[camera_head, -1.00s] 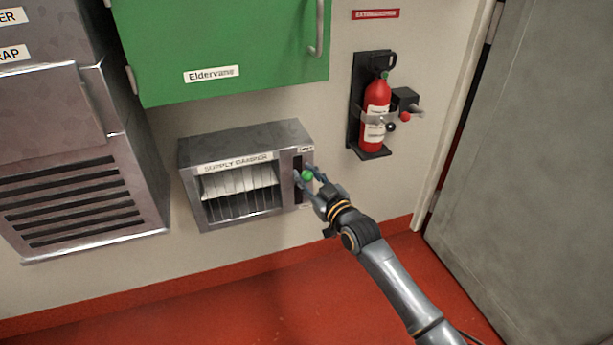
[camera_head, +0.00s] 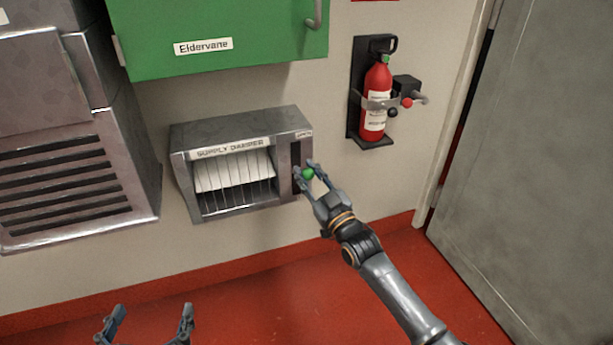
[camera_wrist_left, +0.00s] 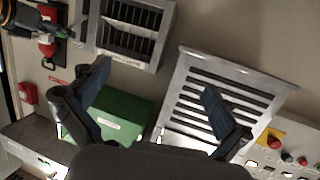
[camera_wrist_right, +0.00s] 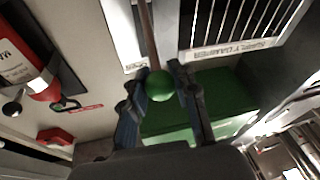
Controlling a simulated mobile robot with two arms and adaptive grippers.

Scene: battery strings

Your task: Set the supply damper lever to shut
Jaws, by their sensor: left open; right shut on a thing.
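The supply damper (camera_head: 240,140) is a grey metal box on the wall with white slats behind a wire grille. A dark vertical slot runs down its right side, and the lever's green ball knob (camera_head: 307,173) sticks out there, about midway along the slot. My right gripper (camera_head: 308,172) is shut on the knob. In the right wrist view the green knob (camera_wrist_right: 160,86) sits between the two fingers, with a brown rod behind it. My left gripper (camera_head: 150,318) is open and empty at the bottom left, well away from the damper; its spread fingers show in the left wrist view (camera_wrist_left: 155,95).
A green cabinet (camera_head: 220,35) hangs above the damper. A red extinguisher (camera_head: 376,100) is on its bracket to the right, beside a grey door (camera_head: 530,150). A louvred metal unit (camera_head: 70,190) stands at left. The red floor (camera_head: 270,300) below is clear.

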